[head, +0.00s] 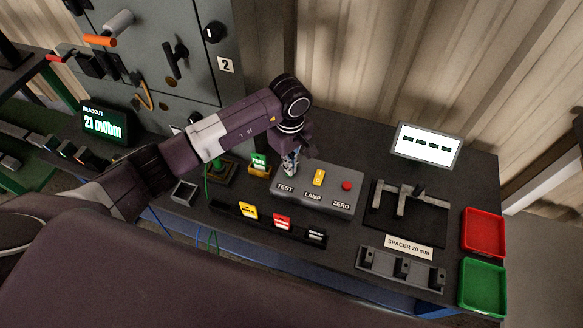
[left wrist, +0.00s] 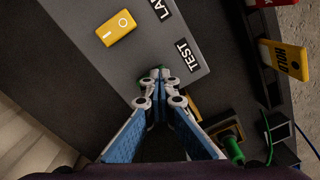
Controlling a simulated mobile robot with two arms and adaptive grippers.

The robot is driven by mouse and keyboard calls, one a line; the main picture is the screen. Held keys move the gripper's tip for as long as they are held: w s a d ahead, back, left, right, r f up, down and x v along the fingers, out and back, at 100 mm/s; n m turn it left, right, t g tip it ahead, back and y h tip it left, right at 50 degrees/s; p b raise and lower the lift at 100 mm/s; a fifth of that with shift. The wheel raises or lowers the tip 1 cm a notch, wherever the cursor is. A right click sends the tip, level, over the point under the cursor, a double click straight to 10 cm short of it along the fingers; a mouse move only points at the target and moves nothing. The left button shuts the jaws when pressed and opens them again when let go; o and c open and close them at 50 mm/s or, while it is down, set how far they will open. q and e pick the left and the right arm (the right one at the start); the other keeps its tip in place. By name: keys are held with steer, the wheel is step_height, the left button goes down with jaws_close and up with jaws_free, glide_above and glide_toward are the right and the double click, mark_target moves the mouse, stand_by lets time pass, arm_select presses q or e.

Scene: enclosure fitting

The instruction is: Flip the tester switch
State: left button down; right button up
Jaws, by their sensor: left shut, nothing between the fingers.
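The grey tester box (head: 315,200) stands on the dark bench, with the labels TEST, LAMP and ZERO. A yellow rocker switch (head: 319,177) sits above LAMP and a red button (head: 347,186) above ZERO. The yellow switch also shows in the left wrist view (left wrist: 116,28), with a circle mark and a bar mark. My left gripper (head: 290,168) is shut and empty, pointing down at the TEST end of the box. In the left wrist view its fingertips (left wrist: 158,76) are beside the TEST label; bits of green show behind them, mostly hidden. Whether the tips touch is unclear.
A strip with yellow, red and black tags (head: 281,222) lies in front of the box. A dark fixture (head: 405,212), a spacer holder (head: 400,268), a red tray (head: 484,232) and a green tray (head: 483,287) are to the right. A white screen (head: 426,146) stands behind.

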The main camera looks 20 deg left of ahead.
arm_select(q)
steer(key=shift+s+f, duration=0.1)
steer(key=shift+f, duration=0.05)
steer(key=shift+r+p, duration=0.8)
steer(key=shift+r, duration=0.45)
steer(key=shift+r+p, duration=1.2)
steer(key=shift+r, duration=1.1)
